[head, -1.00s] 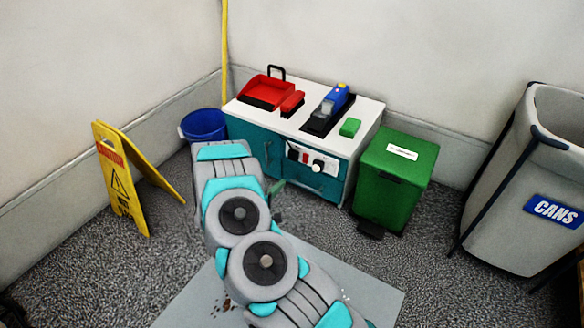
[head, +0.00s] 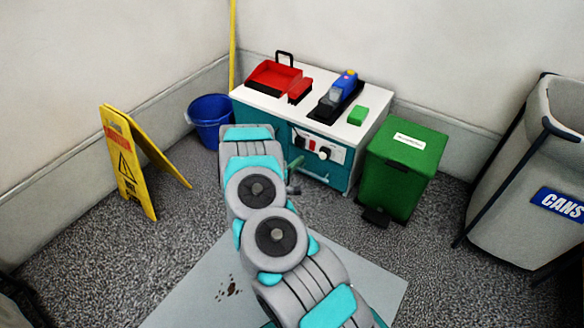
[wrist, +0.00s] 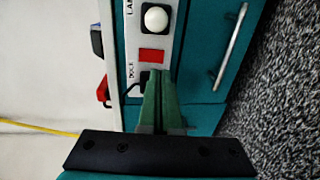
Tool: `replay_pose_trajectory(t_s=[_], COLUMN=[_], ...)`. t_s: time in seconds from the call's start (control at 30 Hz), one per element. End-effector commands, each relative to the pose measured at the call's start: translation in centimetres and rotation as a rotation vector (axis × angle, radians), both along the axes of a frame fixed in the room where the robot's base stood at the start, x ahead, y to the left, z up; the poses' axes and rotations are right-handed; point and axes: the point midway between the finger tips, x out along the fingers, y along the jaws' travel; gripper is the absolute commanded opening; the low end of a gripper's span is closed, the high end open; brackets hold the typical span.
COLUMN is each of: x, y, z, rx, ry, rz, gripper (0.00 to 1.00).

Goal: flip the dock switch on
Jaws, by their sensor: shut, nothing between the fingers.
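The white control panel (head: 332,153) is on the front of the teal cabinet. In the wrist view the panel appears turned on its side, with a white round knob (wrist: 155,18), a red square (wrist: 152,55) and the dark dock switch (wrist: 145,77) beside the "DOCK" label. My gripper (wrist: 161,76) is shut and empty, its green fingertips over the panel's dock end, partly covering the switch. I cannot tell whether they touch it or which way it is set. In the head view my arm hides most of the gripper.
On the cabinet's white top (head: 262,100) are a red dustpan (head: 274,76), a red brush (head: 300,90), a blue-and-black device (head: 341,90) and a green block (head: 358,115). A green bin (head: 400,175) stands right, a blue bucket (head: 210,118) and yellow caution sign (head: 125,165) left.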

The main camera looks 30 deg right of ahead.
Motion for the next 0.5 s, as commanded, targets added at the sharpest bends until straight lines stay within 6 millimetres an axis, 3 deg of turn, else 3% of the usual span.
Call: replay_pose_trajectory(t_s=[0.2, 0.5], x=[1.4, 2.4], y=[-3.8, -5.9], z=[-0.4, -0.7], rx=[-0.003, -0.002], ry=[-0.002, -0.001], rz=[-0.004, -0.001], gripper=[0.0, 0.0])
